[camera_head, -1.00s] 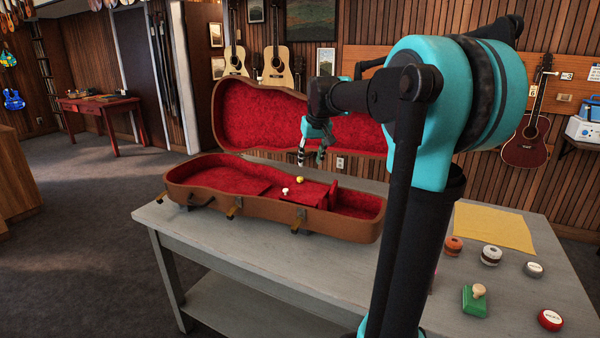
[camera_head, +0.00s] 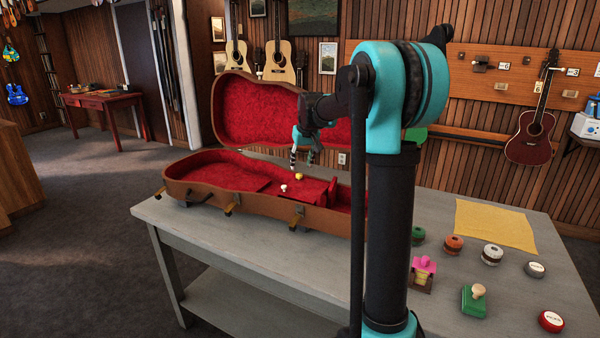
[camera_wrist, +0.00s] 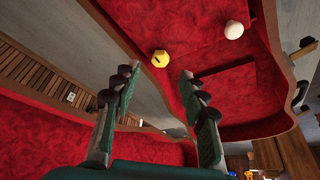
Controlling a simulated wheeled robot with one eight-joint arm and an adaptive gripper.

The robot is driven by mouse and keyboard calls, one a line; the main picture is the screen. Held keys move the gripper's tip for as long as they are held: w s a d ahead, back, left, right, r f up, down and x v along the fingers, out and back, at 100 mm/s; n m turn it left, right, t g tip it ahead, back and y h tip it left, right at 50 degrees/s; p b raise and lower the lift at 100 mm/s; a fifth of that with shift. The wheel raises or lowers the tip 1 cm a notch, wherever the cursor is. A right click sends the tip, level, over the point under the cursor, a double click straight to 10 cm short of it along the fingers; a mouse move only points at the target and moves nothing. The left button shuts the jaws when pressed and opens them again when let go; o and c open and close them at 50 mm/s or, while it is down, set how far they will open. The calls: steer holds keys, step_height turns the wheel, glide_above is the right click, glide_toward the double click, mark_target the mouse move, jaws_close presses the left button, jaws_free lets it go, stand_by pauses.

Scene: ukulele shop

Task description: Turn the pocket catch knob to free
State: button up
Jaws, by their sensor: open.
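The open ukulele case (camera_head: 262,212) lies on the grey workbench, its red-lined lid (camera_head: 255,115) raised behind it. Inside, a yellow knob (camera_head: 299,177) and a white knob (camera_head: 283,188) sit on the red pocket cover. In the wrist view the yellow knob (camera_wrist: 160,58) shows a dark mark on its top, and the white knob (camera_wrist: 233,30) is to its upper right. Which one is the pocket catch knob I cannot tell for sure. My gripper (camera_head: 302,165) is open and empty, above the pocket close to the yellow knob. In the wrist view its fingers (camera_wrist: 158,80) point towards the yellow knob without touching it.
Several small round containers, including an orange one (camera_head: 454,243), stand at the right of the workbench (camera_head: 400,290). A green block with a wooden knob (camera_head: 474,300), a pink-topped item (camera_head: 423,270) and a yellow cloth (camera_head: 495,226) are there too. The raised lid stands close behind my gripper.

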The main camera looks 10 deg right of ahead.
mark_target(300, 174)
steer(key=shift+x, duration=2.6)
steer(key=shift+c, duration=0.6)
jaws_close()
